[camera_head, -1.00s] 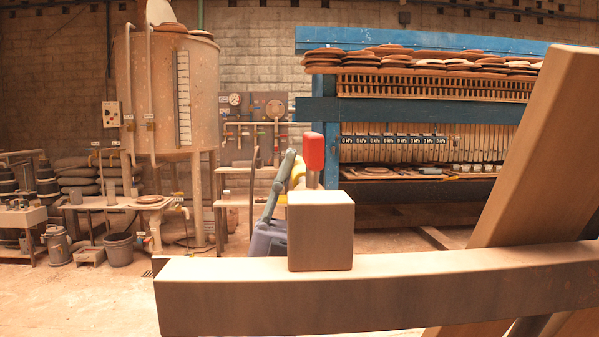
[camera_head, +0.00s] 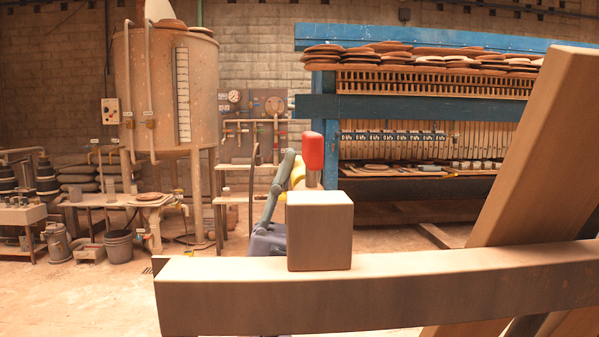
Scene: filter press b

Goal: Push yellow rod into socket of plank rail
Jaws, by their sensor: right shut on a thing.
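The plank rail (camera_head: 420,290) crosses the foreground as a long wooden beam. A wooden block (camera_head: 320,232) stands on its top face. A red-capped piece (camera_head: 312,152) on a short grey stem rises just above the block's back edge; I cannot tell whether it stands in the block or behind it. My right gripper (camera_head: 289,170), grey-green, is behind the block at its left, fingers upward. It is shut on the yellow rod (camera_head: 299,173), of which only a small part shows between the finger and the red piece. The socket is not visible. My left gripper is out of view.
A thick slanted plank (camera_head: 545,150) blocks the right side. Behind stand a blue-framed press (camera_head: 420,110), a large tank (camera_head: 170,90) and a low bench with buckets (camera_head: 118,246). Floor at left is open.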

